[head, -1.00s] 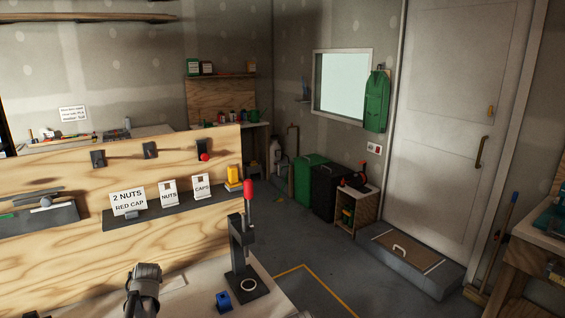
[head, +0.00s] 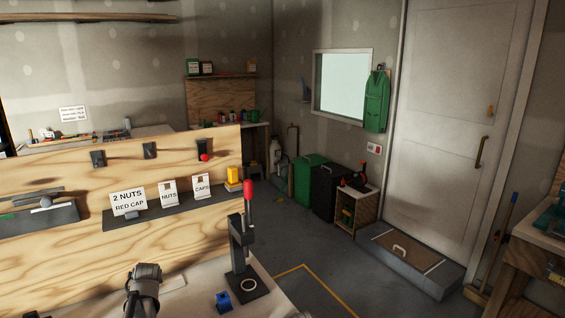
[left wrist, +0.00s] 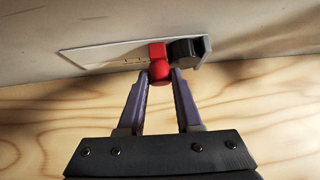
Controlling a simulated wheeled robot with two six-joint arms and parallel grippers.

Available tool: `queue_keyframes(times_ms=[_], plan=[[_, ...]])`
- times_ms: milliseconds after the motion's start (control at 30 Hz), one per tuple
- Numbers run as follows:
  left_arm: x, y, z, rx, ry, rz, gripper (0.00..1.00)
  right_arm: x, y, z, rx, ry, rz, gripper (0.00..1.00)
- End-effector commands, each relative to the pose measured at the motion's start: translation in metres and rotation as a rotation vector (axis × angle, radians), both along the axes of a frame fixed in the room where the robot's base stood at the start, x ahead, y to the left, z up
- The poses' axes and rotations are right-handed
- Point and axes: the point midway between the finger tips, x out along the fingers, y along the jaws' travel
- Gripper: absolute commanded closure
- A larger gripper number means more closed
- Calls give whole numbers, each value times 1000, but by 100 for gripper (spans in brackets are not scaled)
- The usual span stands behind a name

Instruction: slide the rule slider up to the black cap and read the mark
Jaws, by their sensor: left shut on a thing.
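In the left wrist view the pale rule (left wrist: 100,58) lies on the bench along the wooden board. The red slider (left wrist: 157,50) sits on it near its right end, with a round red knob (left wrist: 159,71) at the front. My left gripper (left wrist: 159,78) is shut on this knob. The black cap (left wrist: 188,53) is just right of the slider; I cannot tell whether they touch or a thin gap remains. Faint marks show left of the slider, too small to read. In the head view my left arm hides most of the rule (head: 174,282). My right gripper is not in view.
A black stand (head: 241,255) with a red top stands on the bench to the right, with a blue block (head: 223,301) near its base. The upright wooden board (head: 60,240) carries a dark ledge with signs. Floor beyond the bench is open.

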Motion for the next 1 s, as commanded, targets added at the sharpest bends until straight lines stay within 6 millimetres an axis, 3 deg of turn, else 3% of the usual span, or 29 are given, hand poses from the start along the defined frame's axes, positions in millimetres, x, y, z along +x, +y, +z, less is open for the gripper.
queue_keyframes(times_ms=[1000], plan=[[-5,8,0,5,5,4,100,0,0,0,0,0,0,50]])
